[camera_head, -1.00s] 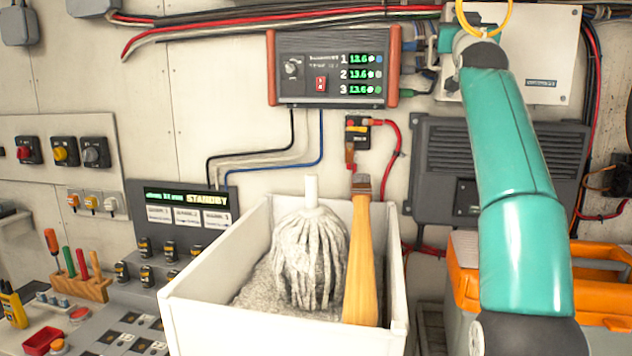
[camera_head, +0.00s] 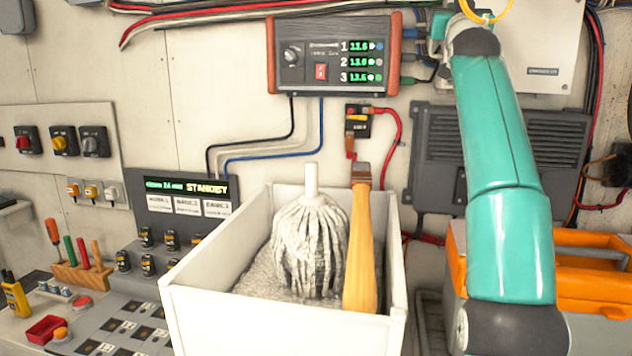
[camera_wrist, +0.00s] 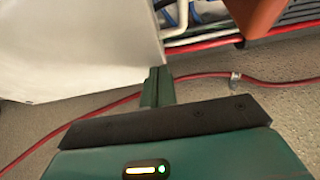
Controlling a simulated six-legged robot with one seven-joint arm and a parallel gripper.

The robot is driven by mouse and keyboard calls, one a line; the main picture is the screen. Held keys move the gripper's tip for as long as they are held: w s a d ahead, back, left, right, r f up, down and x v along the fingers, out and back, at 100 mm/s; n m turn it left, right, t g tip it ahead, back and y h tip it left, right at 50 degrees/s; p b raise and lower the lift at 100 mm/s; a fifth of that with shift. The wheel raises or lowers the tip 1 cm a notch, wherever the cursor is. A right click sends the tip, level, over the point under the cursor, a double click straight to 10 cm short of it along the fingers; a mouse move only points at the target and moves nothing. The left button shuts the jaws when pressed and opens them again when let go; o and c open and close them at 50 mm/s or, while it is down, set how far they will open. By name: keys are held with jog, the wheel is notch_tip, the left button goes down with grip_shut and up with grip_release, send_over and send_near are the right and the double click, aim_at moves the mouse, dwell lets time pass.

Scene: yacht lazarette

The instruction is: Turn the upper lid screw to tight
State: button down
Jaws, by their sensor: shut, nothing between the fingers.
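A pale box (camera_head: 545,45) with a small dark label hangs on the wall at the upper right, partly behind my arm. In the head view my gripper is mostly hidden at the top, around the end of the teal arm.
A charger unit (camera_head: 335,57) with red-brown ends is mounted left of the pale box, with cables between them. A red cable (camera_wrist: 215,75) runs along the wall behind the fingers. A white bin (camera_head: 285,320) holding a mop head and an orange case (camera_head: 590,275) stand below.

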jog(key=shift+a+f, duration=0.1)
jog(key=shift+f, duration=0.25)
jog(key=s, duration=0.3)
jog(key=s+a, duration=0.1)
jog(key=s, duration=0.1)
jog(key=shift+s+a, duration=0.1)
jog(key=shift+s, duration=0.3)
